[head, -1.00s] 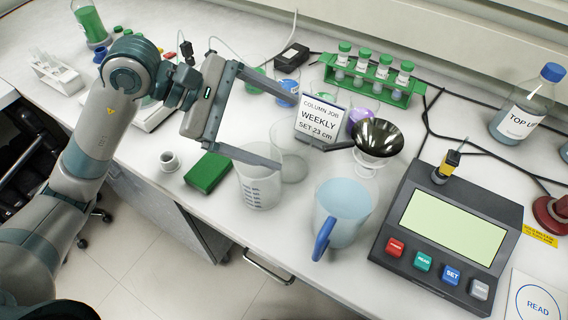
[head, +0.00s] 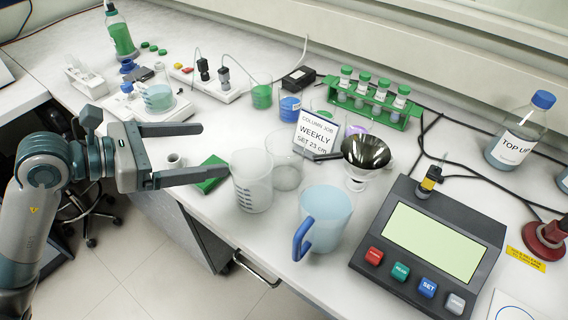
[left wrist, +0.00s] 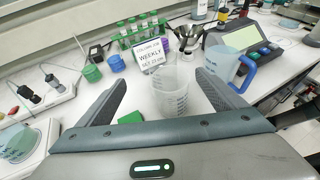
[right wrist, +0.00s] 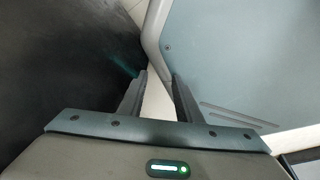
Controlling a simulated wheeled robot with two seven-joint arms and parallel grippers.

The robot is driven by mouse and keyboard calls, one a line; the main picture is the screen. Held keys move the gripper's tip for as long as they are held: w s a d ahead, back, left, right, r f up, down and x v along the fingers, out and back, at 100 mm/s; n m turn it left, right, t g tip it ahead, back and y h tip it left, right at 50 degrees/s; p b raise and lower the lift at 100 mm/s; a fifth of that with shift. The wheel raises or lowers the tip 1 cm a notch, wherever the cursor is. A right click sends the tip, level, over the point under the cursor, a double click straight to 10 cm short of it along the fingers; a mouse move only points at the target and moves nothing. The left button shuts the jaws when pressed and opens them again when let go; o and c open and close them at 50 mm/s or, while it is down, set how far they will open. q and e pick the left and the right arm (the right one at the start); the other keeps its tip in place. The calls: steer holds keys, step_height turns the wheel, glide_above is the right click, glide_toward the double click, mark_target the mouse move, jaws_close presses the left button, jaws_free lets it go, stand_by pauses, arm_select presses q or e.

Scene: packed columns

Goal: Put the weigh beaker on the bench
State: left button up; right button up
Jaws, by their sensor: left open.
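A beaker with pale blue liquid (head: 158,98), which looks like the weigh beaker, stands on a white balance-like device (head: 150,126) at the left. It also shows at the left edge of the left wrist view (left wrist: 18,142). My left gripper (head: 214,151) is open and empty over the bench (head: 225,115), to the right of that beaker. A clear graduated beaker (head: 251,183) stands just beyond its fingertips; in the left wrist view this beaker (left wrist: 170,92) appears between the fingers. My right gripper (right wrist: 158,78) is open and empty, away from the bench objects.
A blue-handled jug (head: 325,218), a funnel (head: 366,152), a sign (head: 317,135) and a control box (head: 430,245) crowd the right. The right wrist view shows a grey panel (right wrist: 250,60) close by.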

mark_target(285, 161)
arm_select(q)
steer(key=p+x, duration=0.4)
steer(key=x, duration=0.8)
steer(key=shift+p, duration=0.3)
arm_select(e)
steer(key=s+d+r+g, duration=0.2)
steer(key=s+d, duration=0.1)
steer(key=s, duration=0.4)
steer(key=shift+s+r+h, duration=0.25)
steer(key=shift+r+h, duration=0.05)
steer(key=shift+r, duration=0.1)
arm_select(q)
steer(key=shift+f, duration=0.15)
steer(key=shift+d, duration=0.1)
